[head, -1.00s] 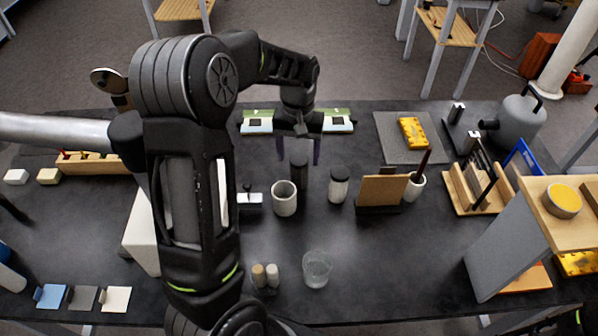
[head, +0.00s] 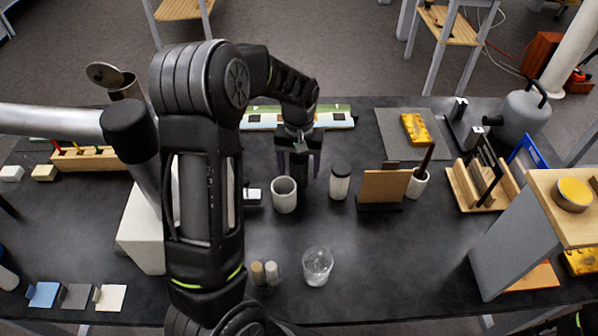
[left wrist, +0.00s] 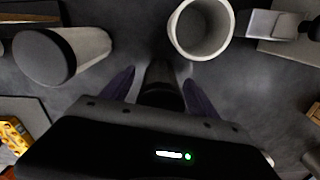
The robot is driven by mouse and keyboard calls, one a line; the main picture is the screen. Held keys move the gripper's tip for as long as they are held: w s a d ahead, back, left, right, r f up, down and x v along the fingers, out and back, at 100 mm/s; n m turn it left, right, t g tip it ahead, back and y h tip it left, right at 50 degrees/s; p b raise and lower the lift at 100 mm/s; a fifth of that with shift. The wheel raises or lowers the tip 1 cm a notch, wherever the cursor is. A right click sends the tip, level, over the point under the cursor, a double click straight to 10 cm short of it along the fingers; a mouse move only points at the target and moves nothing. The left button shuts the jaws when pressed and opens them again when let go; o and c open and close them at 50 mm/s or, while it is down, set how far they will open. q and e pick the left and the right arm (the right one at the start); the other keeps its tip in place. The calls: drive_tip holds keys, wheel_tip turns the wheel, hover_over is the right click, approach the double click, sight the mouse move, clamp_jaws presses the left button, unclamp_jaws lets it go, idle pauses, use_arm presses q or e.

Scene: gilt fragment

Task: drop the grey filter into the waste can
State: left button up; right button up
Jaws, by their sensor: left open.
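A dark grey cylinder (left wrist: 160,88) stands upright between the fingers of my left gripper (left wrist: 158,92) in the left wrist view. My left gripper (head: 299,168) is open around it and points down in the head view, where it mostly hides the cylinder. A flat grey square (head: 77,297) lies between a blue and a cream one at the front left. I cannot tell which of these is the filter. A can with a raised round lid (head: 126,90), likely the waste can, stands at the back left, partly behind my arm. My right gripper is not in view.
A grey-white cup (head: 284,196) and a dark-lidded jar (head: 340,183) stand close on either side of my left gripper. A glass (head: 317,266) and two small corked vials (head: 265,272) stand nearer the front. The table's front middle right is clear.

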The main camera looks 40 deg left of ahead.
use_arm(q)
drive_tip(key=shift+r, duration=0.1)
drive_tip(key=shift+c, duration=0.4)
clamp_jaws()
idle(0.6)
drive_tip(key=shift+r+p, duration=0.3)
wheel_tip(320, 180, up, 4)
drive_tip(key=shift+w+f+p, duration=0.1)
drive_tip(key=shift+f+p, duration=0.05)
drive_tip(key=shift+p, duration=0.9)
wheel_tip(320, 180, up, 6)
drive_tip(key=shift+f, duration=0.15)
